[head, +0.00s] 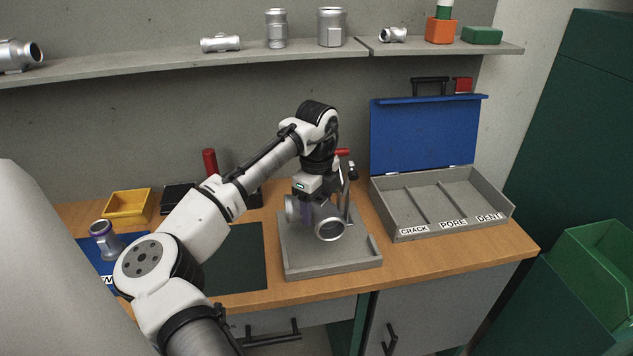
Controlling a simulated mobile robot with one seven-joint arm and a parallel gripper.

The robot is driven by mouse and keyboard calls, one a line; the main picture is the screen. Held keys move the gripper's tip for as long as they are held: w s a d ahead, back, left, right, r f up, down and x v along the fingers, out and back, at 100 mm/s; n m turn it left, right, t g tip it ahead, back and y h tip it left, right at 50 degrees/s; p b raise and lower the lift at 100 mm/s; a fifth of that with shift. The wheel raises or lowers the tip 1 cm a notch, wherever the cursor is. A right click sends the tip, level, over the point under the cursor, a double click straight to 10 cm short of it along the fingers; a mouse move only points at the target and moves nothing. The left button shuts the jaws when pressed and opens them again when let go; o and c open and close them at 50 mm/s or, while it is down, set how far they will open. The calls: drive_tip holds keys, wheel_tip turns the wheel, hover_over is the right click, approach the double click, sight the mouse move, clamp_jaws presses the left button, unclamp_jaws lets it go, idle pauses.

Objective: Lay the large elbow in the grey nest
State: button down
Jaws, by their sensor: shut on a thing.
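The large elbow (329,228) is a silver metal casting with a round open end facing the front. My gripper (313,203) points down and is shut on it; the fingers are mostly hidden by the elbow and the wrist. The grey nest (336,268) is a shallow, low-rimmed grey tray on the bench. The elbow is over its back middle part. I cannot tell whether the elbow touches the nest floor.
An upright post with a red-handled clamp (349,200) stands right beside the elbow. A grey sorting box (407,230) labelled CRACK, PORE, DENT has its blue lid open at right. A yellow bin (128,207) and another casting (106,243) on a blue mat are at left.

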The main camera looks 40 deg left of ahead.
drive_tip(key=shift+f+p, duration=0.4)
drive_tip(key=shift+f, duration=2.45)
drive_tip(key=shift+c, duration=2)
unclamp_jaws()
drive_tip(key=shift+f, duration=0.1)
wheel_tip(320, 180, up, 12)
drive_tip(key=shift+r+b, duration=0.1)
drive_tip(key=shift+b, duration=1)
